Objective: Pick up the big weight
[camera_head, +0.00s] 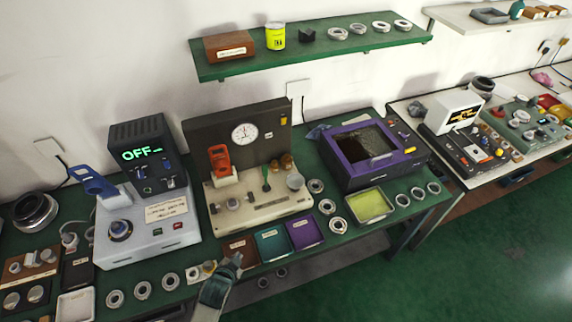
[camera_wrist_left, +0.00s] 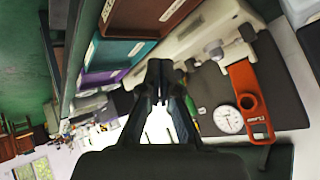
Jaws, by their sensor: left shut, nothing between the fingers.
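My left gripper (camera_head: 236,260) comes in from the bottom of the head view, just in front of the brown tray (camera_head: 240,252) at the table's front edge. In the left wrist view its fingers (camera_wrist_left: 160,68) are together with nothing between them. Several metal cylinders (camera_head: 32,260) sit in a wooden holder at the far left. I cannot tell for sure which piece is the big weight. My right gripper is not in view.
Teal (camera_head: 272,243) and purple (camera_head: 305,232) trays stand beside the brown one. An orange-red handled part (camera_head: 219,158) rises from the machine. A grey device reading OFF (camera_head: 147,205) is to the left, a purple box (camera_head: 372,160) to the right. Loose rings (camera_head: 142,290) line the front edge.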

